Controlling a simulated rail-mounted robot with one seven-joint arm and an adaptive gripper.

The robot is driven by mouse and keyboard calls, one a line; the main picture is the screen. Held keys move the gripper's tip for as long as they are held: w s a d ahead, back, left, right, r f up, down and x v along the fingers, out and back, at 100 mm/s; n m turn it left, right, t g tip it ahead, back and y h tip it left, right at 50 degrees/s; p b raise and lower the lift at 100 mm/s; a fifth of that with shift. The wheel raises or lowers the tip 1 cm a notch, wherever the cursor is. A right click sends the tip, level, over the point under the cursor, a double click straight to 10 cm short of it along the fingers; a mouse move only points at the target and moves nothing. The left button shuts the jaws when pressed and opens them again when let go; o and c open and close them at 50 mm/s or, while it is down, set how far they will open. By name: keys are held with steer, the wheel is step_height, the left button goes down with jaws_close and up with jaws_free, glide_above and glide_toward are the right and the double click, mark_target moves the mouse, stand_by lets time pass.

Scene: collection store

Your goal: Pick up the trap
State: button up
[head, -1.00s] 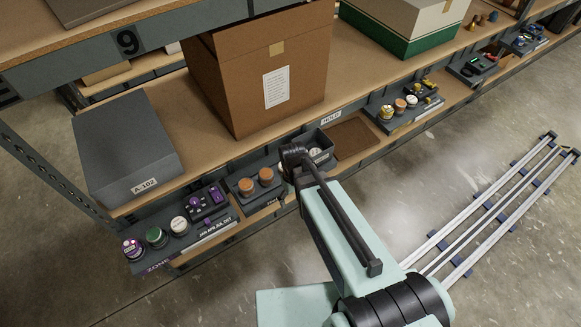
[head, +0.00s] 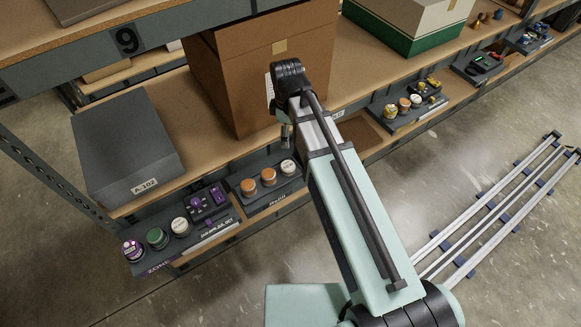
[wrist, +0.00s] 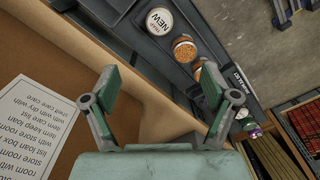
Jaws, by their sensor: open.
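A round white-topped trap (wrist: 159,20), its label reading "NEW" and what looks like "TRAP", sits on a dark grey tray (wrist: 150,48) at the top of the wrist view. In the head view it appears to be the white round piece (head: 288,167) at the right end of a row, beside two orange-topped ones (head: 268,176). My gripper (wrist: 160,92) is open and empty, its fingers wide apart, above the box edge and apart from the trap. In the head view its end is partly hidden by my arm.
A large cardboard box (head: 222,80) stands on the shelf close beside my gripper; its flap fills the left of the wrist view. A grey box (head: 125,145) lies further left. Another tray (head: 185,240) holds several round pieces. The shelf post (head: 50,165) stands at far left.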

steer(key=p, duration=0.2)
glide_above(288, 165)
step_height(288, 165, down, 12)
steer(key=shift+s+f, duration=0.1)
steer(key=shift+f+p, duration=0.85)
steer(key=shift+f, duration=1.75)
steer(key=c, duration=1.2)
